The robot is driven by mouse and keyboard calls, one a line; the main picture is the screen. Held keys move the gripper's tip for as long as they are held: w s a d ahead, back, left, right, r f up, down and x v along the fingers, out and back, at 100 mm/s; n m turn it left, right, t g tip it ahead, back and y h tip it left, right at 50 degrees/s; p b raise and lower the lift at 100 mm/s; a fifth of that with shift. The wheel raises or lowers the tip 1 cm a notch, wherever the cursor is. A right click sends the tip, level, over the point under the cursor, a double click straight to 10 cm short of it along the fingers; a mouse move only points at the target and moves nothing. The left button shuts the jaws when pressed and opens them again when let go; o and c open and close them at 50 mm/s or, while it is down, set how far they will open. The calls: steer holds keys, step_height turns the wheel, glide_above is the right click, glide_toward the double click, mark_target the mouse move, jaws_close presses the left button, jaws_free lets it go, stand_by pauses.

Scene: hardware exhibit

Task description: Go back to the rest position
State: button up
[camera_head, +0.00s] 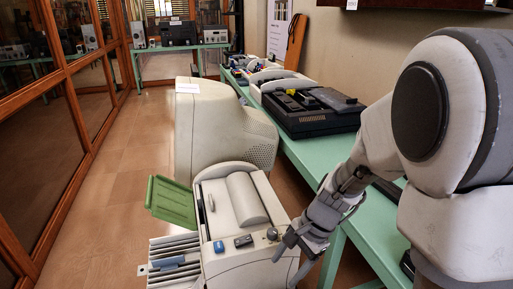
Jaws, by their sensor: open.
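My gripper (291,246) is in the lower middle of the head view, at the end of my grey arm. Its fingers are apart and nothing shows between them. It is in front of the right side of a cream office machine (262,187) with a green flap (171,202). I cannot tell whether the gripper touches the machine. My arm reaches in from the right and hides part of the table there.
A green table (312,168) runs along the right wall with a black device (308,108) and other machines on it. A large beige monitor (205,130) stands behind the office machine. Wood-framed glass cabinets (65,110) line the left. Tiled floor (105,200) lies clear between.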

steer(key=s+d+r+n+t+h, duration=0.2)
steer(key=s+d+r+n+t, duration=0.15)
steer(key=s+r+n, duration=0.4)
steer(key=s+d+r+n+t+h, duration=0.2)
steer(key=s+d+r+n, duration=0.25)
steer(key=r, duration=0.65)
step_height(320, 180, up, 12)
steer(key=a+m+p, duration=0.1)
steer(key=p, duration=1.2)
steer(key=shift+r, duration=0.25)
steer(key=shift+a, duration=0.25)
